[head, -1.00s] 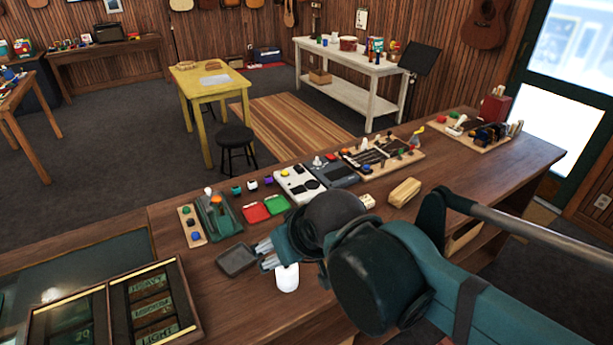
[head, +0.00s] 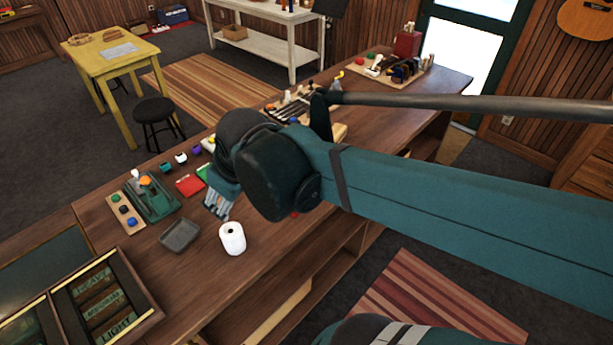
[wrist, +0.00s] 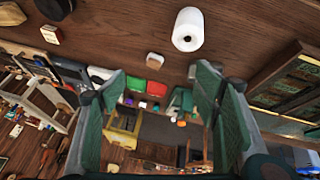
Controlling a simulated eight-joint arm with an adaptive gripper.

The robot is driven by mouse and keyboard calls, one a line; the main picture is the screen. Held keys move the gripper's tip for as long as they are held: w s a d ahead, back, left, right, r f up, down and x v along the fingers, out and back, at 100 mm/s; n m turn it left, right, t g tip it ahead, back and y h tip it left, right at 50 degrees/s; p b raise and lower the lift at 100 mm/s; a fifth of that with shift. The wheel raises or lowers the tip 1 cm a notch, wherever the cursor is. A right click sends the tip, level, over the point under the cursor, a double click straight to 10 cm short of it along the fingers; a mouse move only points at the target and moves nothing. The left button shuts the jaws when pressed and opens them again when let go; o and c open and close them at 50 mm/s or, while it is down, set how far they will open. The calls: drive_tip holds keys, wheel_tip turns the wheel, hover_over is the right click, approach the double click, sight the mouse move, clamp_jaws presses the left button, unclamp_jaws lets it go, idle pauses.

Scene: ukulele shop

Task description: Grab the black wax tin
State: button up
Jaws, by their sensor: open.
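I cannot pick out the black wax tin for certain in either view. A small dark object (wrist: 54,8) is cut by the top edge of the wrist view at the left; I cannot tell whether it is the tin. My gripper (head: 217,206) hangs over the wooden counter (head: 150,285), just behind a white paper roll. In the wrist view my gripper (wrist: 160,76) is open, with its two fingers wide apart and nothing between them. My arm hides part of the counter's middle in the head view.
The white roll (head: 232,238) stands beside a grey tray (head: 180,235). Red (head: 189,185) and green pads, small coloured tins and a green case (head: 152,197) lie along the far edge. A case of labelled slots (head: 105,295) is at the left. The front counter strip is clear.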

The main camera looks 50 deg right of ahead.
drive_tip(key=w+d+f+n+g+p, duration=0.1)
drive_tip(key=d+f+n+g+p, duration=0.1)
drive_tip(key=d, duration=0.6)
drive_tip(key=w+d+f+n+g+h+p, duration=0.1)
drive_tip(key=w+d+f+n+g+p, duration=0.1)
drive_tip(key=d, duration=0.7)
drive_tip(key=w+d+f+n+g+p, duration=0.1)
drive_tip(key=d+f+n+g+p, duration=0.2)
drive_tip(key=d, duration=0.6)
drive_tip(key=shift+w+f+n+h+p, duration=0.3)
drive_tip(key=shift+f+n+p, duration=0.05)
drive_tip(key=shift+f+n, duration=0.4)
drive_tip(key=shift+s+d+f, duration=0.2)
drive_tip(key=shift+d+f, duration=0.3)
drive_tip(key=shift+d, duration=0.1)
drive_tip(key=shift+x, duration=1.3)
drive_tip(key=shift+s+f, duration=0.1)
drive_tip(key=shift+f, duration=0.05)
drive_tip(key=shift+x, duration=2.45)
drive_tip(key=shift+s, duration=0.1)
drive_tip(key=shift+c, duration=0.7)
drive_tip(key=c, duration=0.9)
